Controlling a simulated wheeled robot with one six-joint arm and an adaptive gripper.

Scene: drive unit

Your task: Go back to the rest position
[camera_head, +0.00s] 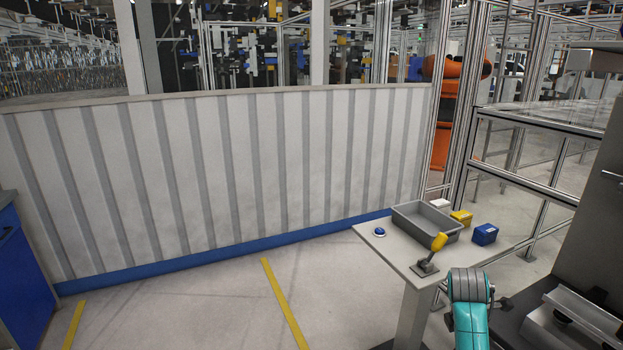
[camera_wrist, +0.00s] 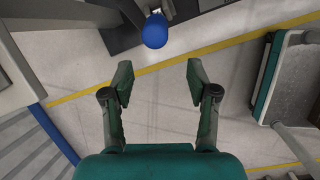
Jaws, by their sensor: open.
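My gripper (camera_wrist: 160,82) shows in the wrist view with its two teal fingers spread wide apart. Nothing is between the fingers; bare floor shows behind them. In the head view, only a teal and grey part of my arm shows at the bottom right, in front of the small table (camera_head: 400,258). My gripper itself cannot be made out in the head view. A blue rounded object (camera_wrist: 155,31) lies beyond the fingertips in the wrist view, apart from them.
A grey machine stands right, a blue cabinet (camera_head: 25,270) left. Floor before the panelled wall (camera_head: 230,180) is clear.

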